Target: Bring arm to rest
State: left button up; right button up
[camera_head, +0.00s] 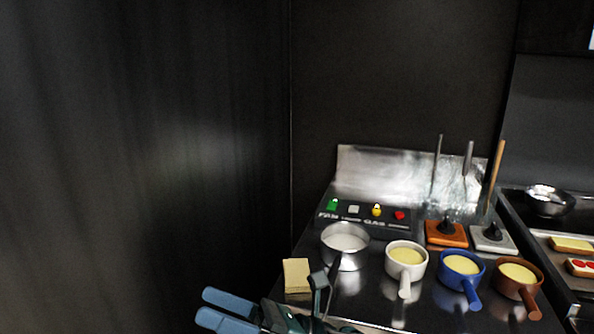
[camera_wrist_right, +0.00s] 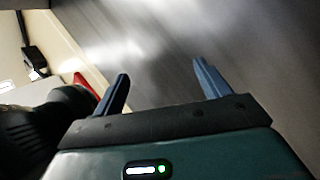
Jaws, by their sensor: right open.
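My right gripper (camera_head: 204,304) shows at the bottom of the head view, its two blue fingers pointing left. The fingers are spread apart with nothing between them. In the right wrist view the open fingers (camera_wrist_right: 160,72) face a blurred grey surface and hold nothing. The gripper is at the left front of the counter (camera_head: 385,292), in front of the dark panel as seen in the head view. My left gripper is in neither view.
A yellow block (camera_head: 296,275) and a steel pan (camera_head: 345,240) are close to my right wrist. White (camera_head: 406,257), blue (camera_head: 461,266) and brown (camera_head: 518,274) handled pots stand farther right. A dark wall (camera_head: 140,150) fills the left.

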jog(key=w+d+f+m+t+h, duration=0.1)
jog(key=d+f+m+t+h, duration=0.45)
jog(key=m, duration=0.55)
jog(key=w+d+f+m+t+h+p, duration=0.1)
jog(key=d+f+m+t+h, duration=0.4)
jog(key=m, duration=0.5)
jog(key=w+d+f+m+t+h, duration=0.2)
jog(key=d+f+m+t+h, duration=0.2)
jog(key=m+t, duration=0.5)
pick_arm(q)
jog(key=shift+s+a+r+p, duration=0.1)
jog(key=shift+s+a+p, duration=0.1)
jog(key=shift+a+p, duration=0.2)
pick_arm(e)
jog(key=s+d+f+m+g+h, duration=0.2)
jog(key=s+d+f+m+g, duration=0.2)
jog(key=s+d+f+m, duration=0.1)
jog(key=s+d+f+m+g+h, duration=0.3)
jog(key=s+f+m, duration=0.5)
jog(key=f, duration=0.3)
jog(key=shift+s+d+m+g, duration=0.3)
jog(key=shift+d+m+g, duration=0.3)
jog(key=shift+d+g, duration=0.4)
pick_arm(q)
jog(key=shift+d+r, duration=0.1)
pick_arm(e)
jog(key=shift+a+f+h, duration=0.1)
jog(key=shift+a+h, duration=0.1)
jog(key=shift+h, duration=0.05)
